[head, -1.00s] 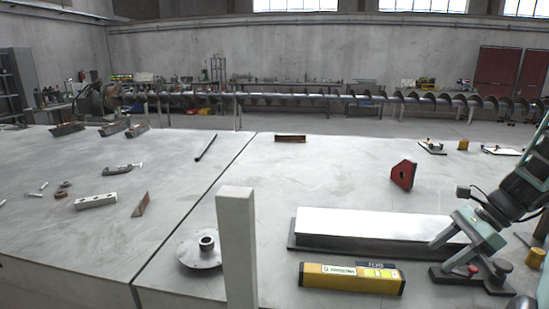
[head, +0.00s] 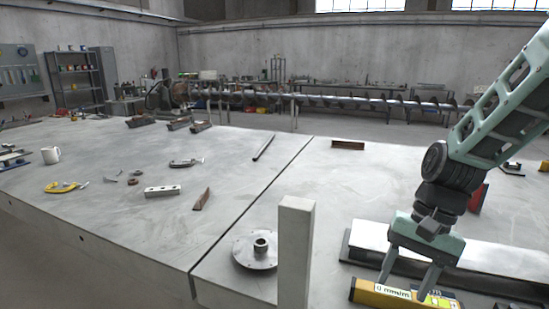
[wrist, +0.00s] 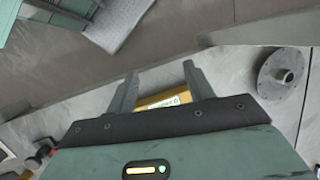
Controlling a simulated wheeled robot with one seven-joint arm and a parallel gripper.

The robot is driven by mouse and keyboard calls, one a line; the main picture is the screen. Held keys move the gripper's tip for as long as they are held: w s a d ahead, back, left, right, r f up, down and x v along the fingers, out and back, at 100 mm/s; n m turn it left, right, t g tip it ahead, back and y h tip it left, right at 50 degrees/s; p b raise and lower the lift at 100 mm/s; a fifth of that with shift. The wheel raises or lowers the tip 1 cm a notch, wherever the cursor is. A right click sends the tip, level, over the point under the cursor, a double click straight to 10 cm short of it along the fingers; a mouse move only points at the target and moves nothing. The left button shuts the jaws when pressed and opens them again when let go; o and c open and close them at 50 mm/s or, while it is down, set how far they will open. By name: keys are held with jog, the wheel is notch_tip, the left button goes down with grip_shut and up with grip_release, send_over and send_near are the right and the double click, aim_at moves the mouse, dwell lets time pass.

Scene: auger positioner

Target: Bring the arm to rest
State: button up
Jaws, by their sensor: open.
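My gripper (head: 405,281) is at the right of the head view, pointing down, with its two fingers spread apart. In the head view its fingers overlap a yellow spirit level (head: 385,294) near the front of the table. In the wrist view my gripper (wrist: 158,82) shows two separate fingers, with part of the yellow level (wrist: 165,101) visible beyond them. I cannot tell whether the fingers touch the level. Nothing shows held between them.
A square grey post (head: 296,255) stands at the front, beside a round flanged hub (head: 256,251). A long pale block (head: 368,238) lies behind the level. A rusty angle piece (head: 348,145) lies farther back. The left tabletop (head: 130,230) has a bare front area.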

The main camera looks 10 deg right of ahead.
jog(key=s+a+r+n+t+h+p, duration=0.1)
jog(key=s+a+r+n, duration=0.3)
jog(key=s+a+n, duration=0.7)
jog(key=a+n+h, duration=0.1)
jog(key=a+n, duration=0.2)
jog(key=a, duration=0.1)
jog(key=shift+s+a+r+n+h+p, duration=0.2)
jog(key=shift+s+r+n+h+p, duration=0.05)
jog(key=shift+s+n+h+p, duration=0.15)
